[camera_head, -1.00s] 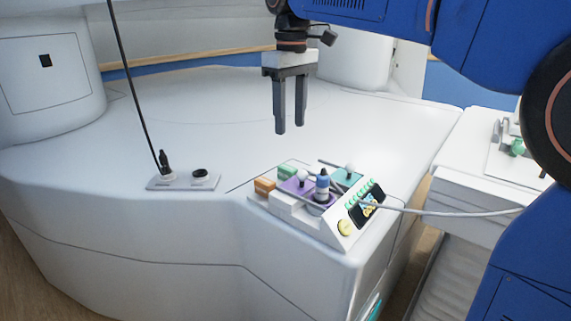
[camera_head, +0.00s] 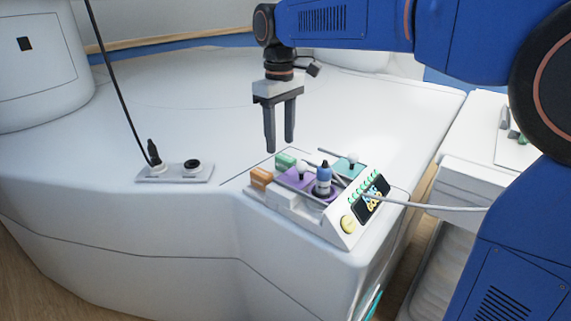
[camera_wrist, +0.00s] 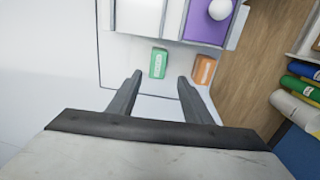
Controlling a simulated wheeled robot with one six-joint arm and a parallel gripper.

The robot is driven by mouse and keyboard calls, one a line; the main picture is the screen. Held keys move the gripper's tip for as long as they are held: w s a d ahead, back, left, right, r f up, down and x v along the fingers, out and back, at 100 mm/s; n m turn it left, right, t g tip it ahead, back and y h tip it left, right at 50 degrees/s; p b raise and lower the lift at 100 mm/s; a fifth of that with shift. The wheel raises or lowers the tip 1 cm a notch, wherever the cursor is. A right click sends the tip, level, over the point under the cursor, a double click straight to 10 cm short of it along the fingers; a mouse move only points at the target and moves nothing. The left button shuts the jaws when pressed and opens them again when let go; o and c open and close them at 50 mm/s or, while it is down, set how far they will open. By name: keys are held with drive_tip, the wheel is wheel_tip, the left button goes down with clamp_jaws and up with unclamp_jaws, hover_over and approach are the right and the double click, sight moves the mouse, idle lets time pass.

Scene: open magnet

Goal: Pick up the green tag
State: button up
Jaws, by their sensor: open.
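The green tag (camera_head: 285,161) is a small block at the back left corner of the control panel on the white magnet surface. It also shows in the wrist view (camera_wrist: 158,63), with a pale label on its top, beyond and between my two fingers. An orange tag (camera_head: 261,178) lies close to it, and shows right of it in the wrist view (camera_wrist: 203,69). My gripper (camera_head: 279,147) is open and empty, pointing down above the surface near the green tag. In the wrist view my gripper's fingertips (camera_wrist: 160,75) are spread apart.
A small socket plate (camera_head: 175,174) with a black cable stands left. The surface between is clear.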

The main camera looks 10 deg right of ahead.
sight(281, 155)
drive_tip(key=shift+w+d+f, duration=0.1)
drive_tip(key=shift+w+f, duration=0.05)
drive_tip(key=shift+f, duration=1.45)
drive_tip(key=shift+w+d+f, duration=0.1)
drive_tip(key=shift+f, duration=1.5)
drive_tip(key=c, duration=1.1)
